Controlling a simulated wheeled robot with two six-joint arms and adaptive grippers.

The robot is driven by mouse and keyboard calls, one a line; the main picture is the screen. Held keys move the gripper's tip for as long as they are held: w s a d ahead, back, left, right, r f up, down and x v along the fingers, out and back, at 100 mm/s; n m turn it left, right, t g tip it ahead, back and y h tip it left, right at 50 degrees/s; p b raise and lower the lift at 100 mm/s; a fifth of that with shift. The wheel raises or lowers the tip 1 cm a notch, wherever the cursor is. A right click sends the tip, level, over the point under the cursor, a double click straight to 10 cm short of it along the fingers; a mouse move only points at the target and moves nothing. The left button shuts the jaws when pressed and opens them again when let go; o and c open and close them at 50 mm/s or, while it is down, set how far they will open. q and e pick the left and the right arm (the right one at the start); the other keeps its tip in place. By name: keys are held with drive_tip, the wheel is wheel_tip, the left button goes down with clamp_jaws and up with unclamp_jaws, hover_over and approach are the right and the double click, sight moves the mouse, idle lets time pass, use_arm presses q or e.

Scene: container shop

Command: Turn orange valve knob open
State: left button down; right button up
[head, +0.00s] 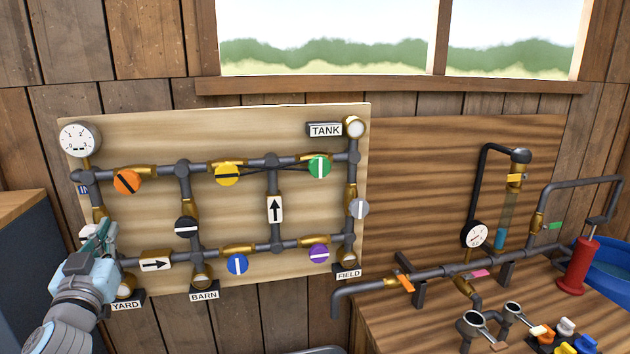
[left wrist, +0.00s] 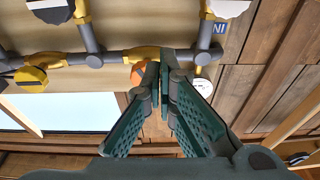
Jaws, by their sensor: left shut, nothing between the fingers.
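The orange valve knob (head: 127,182) is a round disc with a dark diagonal stripe, on the upper pipe at the left of the pale board. My left gripper (head: 105,231) is below it and slightly left, apart from it in the head view, its fingers pointing up. In the left wrist view the orange knob (left wrist: 138,74) shows just left of the fingertips (left wrist: 164,68), partly hidden by them. The fingers are shut with nothing between them. I cannot tell if they touch the knob. My right gripper is in neither view.
A gauge (head: 79,139) sits above the pipe's left end. A yellow knob (head: 228,175), green knob (head: 320,167) and black knob (head: 187,227) are to the right. A second pipe rig (head: 445,271) stands at right.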

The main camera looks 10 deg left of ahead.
sight(128, 182)
use_arm(q)
drive_tip(key=r+p+x, duration=0.1)
drive_tip(key=x, duration=0.5)
drive_tip(key=shift+w+d+r, duration=0.15)
drive_tip(key=shift+w+d, duration=0.05)
drive_tip(key=shift+r+p, duration=0.1)
drive_tip(key=shift+p, duration=0.25)
drive_tip(key=shift+d+t, duration=0.2)
drive_tip(key=shift+t, duration=0.1)
drive_tip(key=shift+w+d+r, duration=0.1)
drive_tip(key=shift+w+d, duration=0.1)
drive_tip(key=shift+d, duration=0.5)
drive_tip(key=shift+w+d, duration=0.25)
drive_tip(key=shift+d, duration=0.45)
